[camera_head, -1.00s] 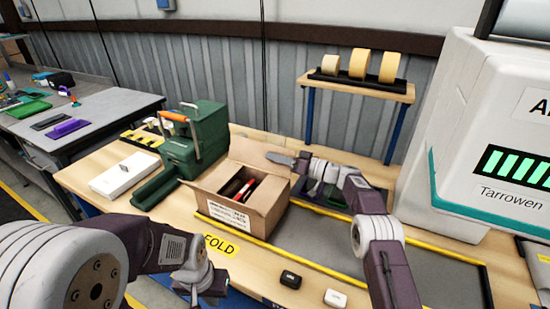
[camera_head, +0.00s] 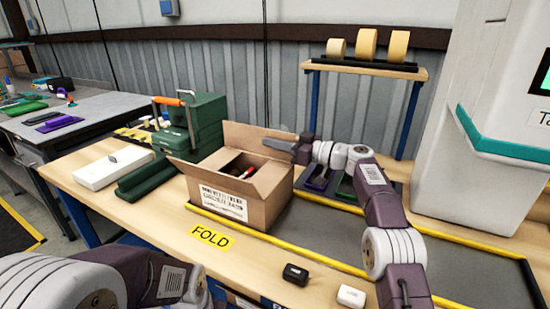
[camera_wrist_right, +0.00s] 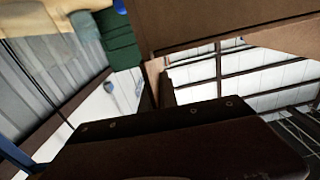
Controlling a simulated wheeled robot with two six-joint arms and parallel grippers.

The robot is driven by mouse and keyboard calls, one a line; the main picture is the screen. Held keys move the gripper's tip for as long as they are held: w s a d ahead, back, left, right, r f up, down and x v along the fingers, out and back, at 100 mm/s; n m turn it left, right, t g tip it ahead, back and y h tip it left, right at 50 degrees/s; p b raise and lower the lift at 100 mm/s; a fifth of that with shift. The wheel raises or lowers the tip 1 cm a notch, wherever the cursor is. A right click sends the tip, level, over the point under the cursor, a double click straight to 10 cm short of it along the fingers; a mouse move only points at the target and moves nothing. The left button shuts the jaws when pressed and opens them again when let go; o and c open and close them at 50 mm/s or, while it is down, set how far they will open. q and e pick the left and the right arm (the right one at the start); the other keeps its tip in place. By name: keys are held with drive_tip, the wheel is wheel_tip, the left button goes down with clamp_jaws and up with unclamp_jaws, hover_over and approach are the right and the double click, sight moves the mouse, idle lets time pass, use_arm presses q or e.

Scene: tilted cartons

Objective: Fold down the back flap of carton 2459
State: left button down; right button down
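The brown carton (camera_head: 232,207) stands open on the bench with a barcode label on its front; its number is too small to read. Its back flap (camera_head: 248,137) stands up, and a left flap (camera_head: 192,176) sticks outward. A red and dark item (camera_head: 246,173) shows inside. My right gripper (camera_head: 278,143) is at the right end of the back flap, fingers pointing left and apparently together; I cannot tell whether they touch it. In the right wrist view a brown cardboard panel (camera_wrist_right: 225,25) is close above the dark gripper.
A green case (camera_head: 195,125) with an orange handle stands close behind left of the carton. A white box (camera_head: 112,166) lies farther left. Black (camera_head: 295,274) and white (camera_head: 351,296) small boxes are at the front edge. A tape rack (camera_head: 370,66) stands behind.

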drive_tip(key=shift+s+a+n+b, duration=0.15)
drive_tip(key=shift+s+n+b, duration=0.15)
drive_tip(key=shift+n+b, duration=0.5)
drive_tip(key=c, duration=1.6)
unclamp_jaws()
drive_tip(key=shift+c, duration=0.2)
